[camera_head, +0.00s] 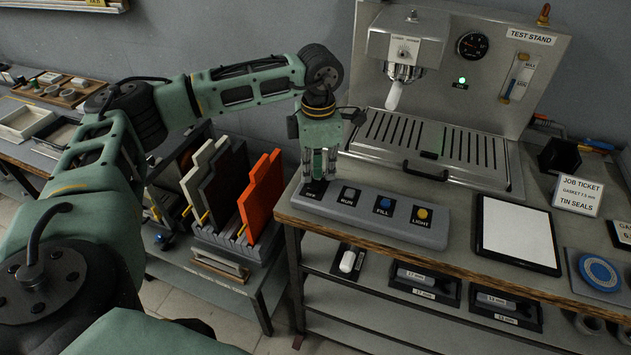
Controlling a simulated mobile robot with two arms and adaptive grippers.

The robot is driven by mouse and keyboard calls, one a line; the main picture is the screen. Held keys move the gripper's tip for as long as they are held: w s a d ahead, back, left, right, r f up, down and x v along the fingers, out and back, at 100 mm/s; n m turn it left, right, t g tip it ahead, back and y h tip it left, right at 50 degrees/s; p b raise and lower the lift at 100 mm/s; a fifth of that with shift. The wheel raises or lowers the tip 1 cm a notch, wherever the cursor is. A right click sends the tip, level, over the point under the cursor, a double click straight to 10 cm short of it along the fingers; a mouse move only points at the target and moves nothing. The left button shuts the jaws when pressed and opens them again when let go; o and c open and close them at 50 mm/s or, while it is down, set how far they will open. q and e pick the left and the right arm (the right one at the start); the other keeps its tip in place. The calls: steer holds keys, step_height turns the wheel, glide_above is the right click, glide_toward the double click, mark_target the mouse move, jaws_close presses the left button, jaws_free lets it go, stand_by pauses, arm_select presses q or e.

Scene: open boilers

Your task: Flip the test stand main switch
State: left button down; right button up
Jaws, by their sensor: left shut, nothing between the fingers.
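The grey control panel (390,232) lies along the front left of the bench. Its left-end switch position, with a label that seems to read OFF (310,194), is partly hidden by my left gripper (319,178). The gripper points down over it with its fingers together and holds nothing; I cannot tell whether the tips touch the switch. To the right are the RUN (349,195), blue FILL (383,205) and yellow LIGHT (422,214) controls. The test stand (508,75) rises behind, with a green lamp (462,80) lit. My right gripper is not in view.
A slotted drip tray (434,142) lies behind the panel. A white-faced tablet (515,232) and a JOB TICKET card (578,194) are on the bench to the right. An orange plate (262,198) stands in a rack below left of the gripper.

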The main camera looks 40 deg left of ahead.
arm_select(q)
steer(key=shift+f, duration=0.2)
steer(key=shift+s+r, duration=0.1)
steer(key=shift+r, duration=0.05)
steer(key=shift+w+r+p, duration=0.2)
steer(key=shift+r+p, duration=0.4)
steer(key=shift+r, duration=0.25)
steer(key=shift+r+p, duration=1.45)
steer(key=shift+r, duration=1.15)
steer(key=shift+s, duration=0.1)
steer(key=shift+f, duration=0.1)
